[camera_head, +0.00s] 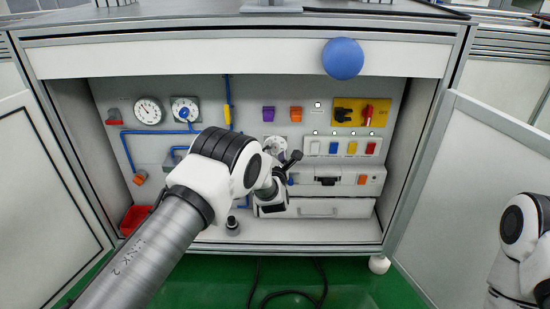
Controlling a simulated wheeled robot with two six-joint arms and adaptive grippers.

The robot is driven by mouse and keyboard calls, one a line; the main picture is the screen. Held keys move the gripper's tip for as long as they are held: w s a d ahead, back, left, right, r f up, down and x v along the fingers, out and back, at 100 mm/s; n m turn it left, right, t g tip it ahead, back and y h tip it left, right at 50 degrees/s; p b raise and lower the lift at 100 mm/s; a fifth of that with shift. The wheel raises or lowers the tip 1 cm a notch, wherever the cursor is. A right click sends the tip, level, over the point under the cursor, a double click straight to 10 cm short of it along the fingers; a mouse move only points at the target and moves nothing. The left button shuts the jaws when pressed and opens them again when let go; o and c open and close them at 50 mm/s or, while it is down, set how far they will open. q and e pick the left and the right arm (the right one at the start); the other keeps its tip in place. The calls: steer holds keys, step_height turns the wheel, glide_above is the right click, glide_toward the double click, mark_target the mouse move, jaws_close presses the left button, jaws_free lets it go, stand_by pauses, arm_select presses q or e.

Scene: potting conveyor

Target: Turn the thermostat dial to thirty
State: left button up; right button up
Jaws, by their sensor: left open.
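A pale round dial (280,143) sits on the back panel of the open cabinet, just above my left gripper. The gripper partly hides it, and its markings are too small to read. I cannot tell for sure that it is the thermostat dial. My left gripper (284,176) is open in front of the panel, close below the pale dial. I cannot tell whether it touches anything. Part of my right arm shows at the lower right edge, but its gripper is out of view.
A yellow plate (361,113) with black and red handles is at upper right, above coloured switches (351,148). Drawers (330,208) lie below. Open doors flank both sides.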

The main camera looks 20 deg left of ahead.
arm_select(q)
jaws_close()
